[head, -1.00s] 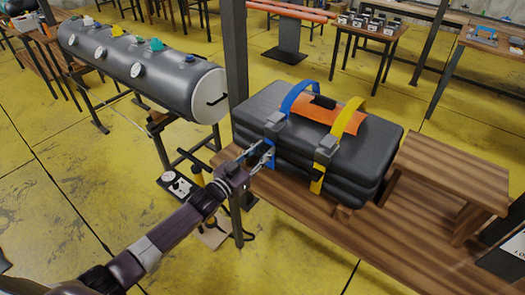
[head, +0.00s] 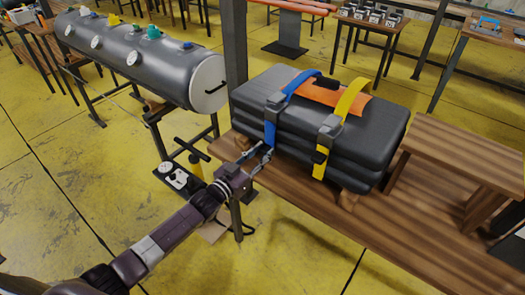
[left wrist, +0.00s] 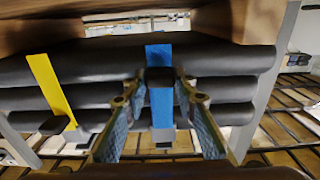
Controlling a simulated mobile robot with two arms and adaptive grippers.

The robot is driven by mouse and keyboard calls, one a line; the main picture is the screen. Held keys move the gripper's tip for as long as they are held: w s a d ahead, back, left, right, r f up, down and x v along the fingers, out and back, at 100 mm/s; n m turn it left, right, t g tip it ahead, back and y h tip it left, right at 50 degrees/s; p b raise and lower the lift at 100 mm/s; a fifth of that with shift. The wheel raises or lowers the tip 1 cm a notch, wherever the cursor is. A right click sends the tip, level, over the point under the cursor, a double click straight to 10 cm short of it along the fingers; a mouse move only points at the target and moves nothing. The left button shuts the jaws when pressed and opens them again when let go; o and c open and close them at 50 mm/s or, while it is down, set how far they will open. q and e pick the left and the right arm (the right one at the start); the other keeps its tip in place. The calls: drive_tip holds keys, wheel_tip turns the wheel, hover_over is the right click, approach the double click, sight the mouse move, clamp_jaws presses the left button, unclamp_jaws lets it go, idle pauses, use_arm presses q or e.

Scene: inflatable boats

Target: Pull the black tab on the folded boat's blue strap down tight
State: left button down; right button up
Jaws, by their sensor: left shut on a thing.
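The folded boat (head: 375,135) is a stack of dark grey tubes on a wooden bench (head: 300,190). A blue strap (head: 270,132) runs over its left part and down its front through a grey buckle (head: 276,103). My left gripper (head: 264,157) is at the lower end of this strap, below the buckle, shut on the black tab. In the left wrist view the black tab (left wrist: 160,75) lies across the blue strap (left wrist: 159,105), between the fingertips (left wrist: 158,90). The fingers hide the tab in the head view. My right gripper is not in view.
A yellow strap (head: 323,150) with its own dark tab (head: 319,157) hangs to the right. An orange patch (head: 335,95) lies on top of the boat. A dark post (head: 235,60) stands close behind-left. A small wooden stool (head: 460,155) stands on the right.

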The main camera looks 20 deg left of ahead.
use_arm(q)
drive_tip(key=shift+f, duration=0.3)
drive_tip(key=c, duration=1.9)
unclamp_jaws()
drive_tip(key=shift+s, duration=0.1)
drive_tip(key=shift+c, duration=0.2)
drive_tip(key=o, duration=0.4)
drive_tip(key=shift+r, duration=0.1)
drive_tip(key=shift+c, duration=0.2)
drive_tip(key=v, duration=1.2)
